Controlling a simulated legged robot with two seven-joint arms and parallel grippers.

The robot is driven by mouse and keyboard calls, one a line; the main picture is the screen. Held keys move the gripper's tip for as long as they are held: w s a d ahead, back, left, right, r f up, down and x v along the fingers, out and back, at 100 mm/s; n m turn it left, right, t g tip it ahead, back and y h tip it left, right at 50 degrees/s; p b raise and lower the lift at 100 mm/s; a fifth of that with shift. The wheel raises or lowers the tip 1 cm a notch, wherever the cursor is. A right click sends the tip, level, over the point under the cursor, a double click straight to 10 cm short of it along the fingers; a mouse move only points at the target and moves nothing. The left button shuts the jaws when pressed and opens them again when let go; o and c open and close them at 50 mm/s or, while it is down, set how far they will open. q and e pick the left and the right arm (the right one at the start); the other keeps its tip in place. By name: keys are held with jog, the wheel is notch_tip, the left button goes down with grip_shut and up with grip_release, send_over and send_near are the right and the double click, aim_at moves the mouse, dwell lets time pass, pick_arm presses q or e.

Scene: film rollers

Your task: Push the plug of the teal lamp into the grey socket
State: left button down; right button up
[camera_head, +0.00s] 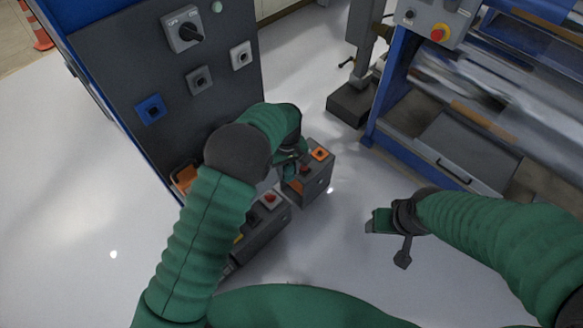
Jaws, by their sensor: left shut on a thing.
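The grey socket (199,80) is set in the middle of the dark upright panel, between a blue socket (150,109) and a whitish socket (241,56). It shows no plug in it. My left gripper (290,170) is low, to the right of the panel, by a small dark box. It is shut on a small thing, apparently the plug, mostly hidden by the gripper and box. A pale teal round lamp (217,7) shows at the panel's top. My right gripper (382,221) is over the floor at right, apart from everything; its jaw gap is unclear.
Another dark box (262,224) with a red button stands nearer. A rotary switch (183,30) sits high on the panel. A blue-framed roller machine (400,150) stands at right.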

pick_arm(q)
jog(key=shift+s, duration=0.3)
jog(key=shift+a+f, duration=0.1)
jog(key=shift+a, duration=0.1)
jog(key=shift+w+a+f, duration=0.4)
jog(key=shift+w, duration=0.35)
jog(key=w+d+r+n+t+h, duration=0.1)
jog(key=w+d+r+n+t, duration=0.15)
jog(key=w, duration=0.25)
jog(key=w+d+r+n+t+h, duration=0.1)
jog(key=w+d+r+n+t, duration=0.15)
jog(key=w, duration=0.35)
jog(key=w+a+r+n+t+y, duration=0.3)
jog(key=w+a+r+n+t, duration=0.1)
jog(key=a+r+t, duration=0.15)
jog(key=s+a+r+n+y, duration=0.9)
jog(key=a+r+y, duration=0.2)
jog(key=a+y, duration=0.25)
jog(key=x, duration=0.8)
jog(key=shift+a+f+t+h, duration=0.15)
jog(key=shift+f+t+h, duration=0.05)
jog(key=shift+t+h, duration=0.25)
pick_arm(e)
jog(key=shift+w+a+f, duration=0.1)
jog(key=shift+w+a, duration=0.05)
jog(key=shift+a, duration=0.2)
